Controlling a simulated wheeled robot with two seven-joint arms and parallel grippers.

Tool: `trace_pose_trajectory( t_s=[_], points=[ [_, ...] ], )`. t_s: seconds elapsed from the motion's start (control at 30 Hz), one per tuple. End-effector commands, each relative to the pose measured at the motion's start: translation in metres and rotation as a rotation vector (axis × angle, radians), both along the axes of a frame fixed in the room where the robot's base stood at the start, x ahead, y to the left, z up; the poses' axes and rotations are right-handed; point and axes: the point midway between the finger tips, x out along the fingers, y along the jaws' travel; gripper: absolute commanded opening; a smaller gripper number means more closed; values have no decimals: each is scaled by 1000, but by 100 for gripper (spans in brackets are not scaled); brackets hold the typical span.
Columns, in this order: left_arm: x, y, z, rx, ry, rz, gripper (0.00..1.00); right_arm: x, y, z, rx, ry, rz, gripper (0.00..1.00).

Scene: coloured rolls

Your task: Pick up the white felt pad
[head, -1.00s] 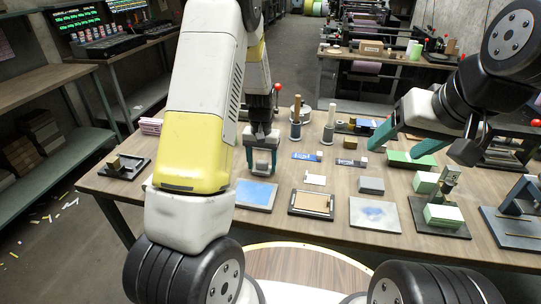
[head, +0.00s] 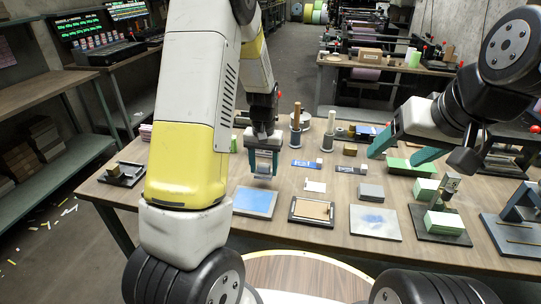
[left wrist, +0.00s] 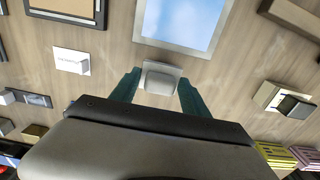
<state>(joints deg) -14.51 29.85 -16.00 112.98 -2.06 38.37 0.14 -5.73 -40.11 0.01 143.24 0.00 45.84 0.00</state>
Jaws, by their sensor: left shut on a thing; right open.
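The white felt pad (left wrist: 161,77) is a small whitish-grey block between the teal fingers of my left gripper (left wrist: 157,90) in the left wrist view. In the head view, my left gripper (head: 264,168) points down over the left part of the wooden table, behind the blue-topped plate (head: 255,202). The pad shows only partly between its fingers there. I cannot tell whether it is clear of the table. My right gripper (head: 402,155) is open and empty above the green slab at the table's right side.
A clipboard-like tray (head: 312,211), a grey block (head: 371,192), a white card (head: 315,186) and a blue-smudged plate (head: 375,222) lie nearby. Upright spindles (head: 296,118) stand behind. A dark stand (head: 122,174) sits at the left end. Bare wood lies between them.

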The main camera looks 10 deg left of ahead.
Motion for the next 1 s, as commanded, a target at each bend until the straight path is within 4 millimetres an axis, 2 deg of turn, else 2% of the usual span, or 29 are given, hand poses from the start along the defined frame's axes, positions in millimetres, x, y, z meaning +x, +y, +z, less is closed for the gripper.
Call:
trace_pose_trajectory(
  t_s=[0.3, 0.5, 0.7, 0.97, 1.0],
  points=[
    [-74, -38, 9, -1, -2, -5, 14, 0, 0, 0, 0, 0, 0, 68],
    [-106, -55, 12, 0, -2, -2, 14, 0, 0, 0, 0, 0, 0, 68],
    [-118, -61, 13, 0, -2, 0, 14, 0, 0, 0, 0, 0, 0, 68],
    [-119, -62, 13, 0, -3, 1, 14, 0, 0, 0, 0, 0, 0, 68],
    [-119, -61, 13, 0, -3, 1, 52, 0, 0, 0, 0, 0, 0, 68]
  ],
)
